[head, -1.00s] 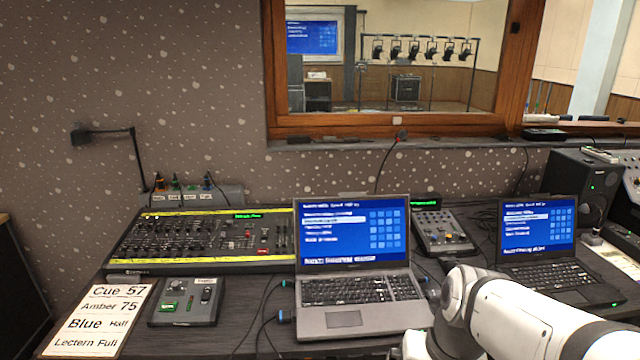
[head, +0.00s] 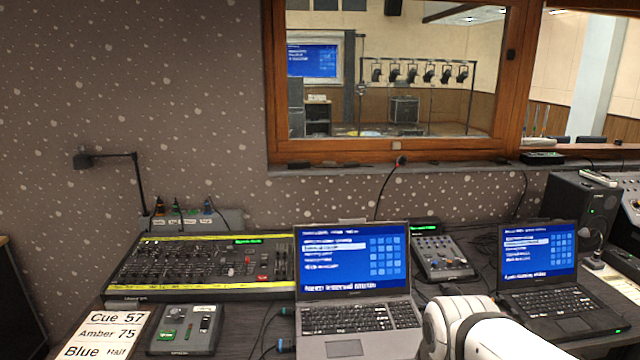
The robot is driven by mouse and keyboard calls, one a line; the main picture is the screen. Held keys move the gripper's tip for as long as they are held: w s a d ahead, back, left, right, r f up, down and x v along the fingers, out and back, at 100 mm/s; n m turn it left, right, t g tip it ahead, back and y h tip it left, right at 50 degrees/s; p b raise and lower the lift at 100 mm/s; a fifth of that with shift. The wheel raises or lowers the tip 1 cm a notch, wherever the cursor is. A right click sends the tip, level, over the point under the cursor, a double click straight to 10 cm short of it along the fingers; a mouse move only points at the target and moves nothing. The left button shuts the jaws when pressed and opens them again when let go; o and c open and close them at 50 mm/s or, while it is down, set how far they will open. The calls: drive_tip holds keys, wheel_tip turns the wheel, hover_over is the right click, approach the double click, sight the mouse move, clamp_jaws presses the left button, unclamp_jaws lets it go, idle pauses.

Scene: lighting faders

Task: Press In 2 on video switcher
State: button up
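No readable label picks out the video switcher. One small grey box (head: 187,329) with a lit green button and a few other controls lies on the desk at the lower left. Another small grey control unit (head: 441,257) with sliders and a green display stands between the two laptops. The button In 2 cannot be made out on either. My gripper is out of view; only white links of my arm show at the lower right, in front of the desk.
A large lighting console (head: 200,265) sits at the left. An open laptop (head: 353,270) stands in the middle and another laptop (head: 541,250) at the right. A cue sheet (head: 106,333) lies at the lower left. Cables cross the desk, and a speaker (head: 583,208) stands at the right.

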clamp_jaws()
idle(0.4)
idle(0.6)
